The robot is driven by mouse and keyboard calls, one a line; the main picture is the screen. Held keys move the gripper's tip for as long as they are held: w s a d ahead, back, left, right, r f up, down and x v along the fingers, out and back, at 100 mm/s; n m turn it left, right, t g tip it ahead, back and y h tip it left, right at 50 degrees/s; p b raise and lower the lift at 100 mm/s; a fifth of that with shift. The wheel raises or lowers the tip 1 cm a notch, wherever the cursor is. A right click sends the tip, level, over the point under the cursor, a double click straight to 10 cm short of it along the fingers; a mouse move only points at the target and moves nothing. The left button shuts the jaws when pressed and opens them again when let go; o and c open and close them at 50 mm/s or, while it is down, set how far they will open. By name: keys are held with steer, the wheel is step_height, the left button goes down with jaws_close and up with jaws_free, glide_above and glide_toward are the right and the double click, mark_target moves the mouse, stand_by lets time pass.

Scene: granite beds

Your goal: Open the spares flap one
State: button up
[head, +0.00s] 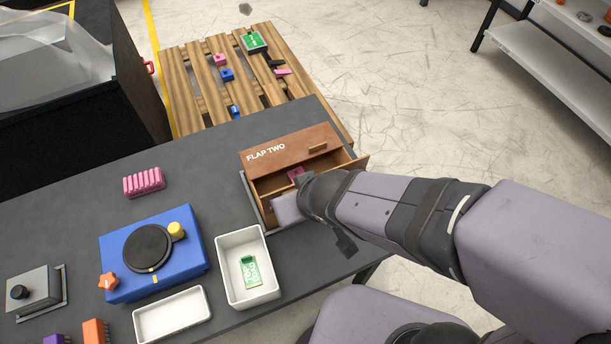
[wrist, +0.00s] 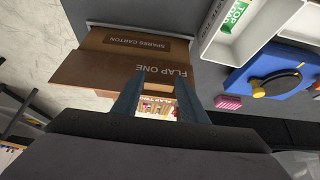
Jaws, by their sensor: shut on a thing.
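The brown spares carton (head: 256,195) stands at the table's right edge. Its far flap, flap two (head: 285,150), shows its lettering and a small handle. The near half of the top is open, with a pink item (head: 295,173) inside. Flap one (wrist: 120,68) shows in the wrist view, swung outward above the carton's labelled side (wrist: 135,45); in the head view my arm hides most of it. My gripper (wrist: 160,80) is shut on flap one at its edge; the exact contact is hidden. In the head view my gripper (head: 287,208) is at the carton's near side.
Left of the carton are a white tray (head: 234,238) holding a green card (head: 250,272), a blue unit (head: 185,255) with a dark dial, a pink ribbed block (head: 144,182) and another white tray (head: 172,315). A wooden pallet (head: 200,70) with small items lies beyond the table.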

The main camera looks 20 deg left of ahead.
steer(key=shift+s+d+f+b, duration=0.1)
steer(key=shift+f+b, duration=0.1)
steer(key=shift+b, duration=0.1)
steer(key=shift+s+d+f+b, duration=0.35)
steer(key=shift+s+d+b, duration=0.1)
steer(key=shift+b, duration=1)
steer(key=o, duration=0.6)
steer(key=shift+r, duration=0.1)
steer(key=shift+r, duration=0.15)
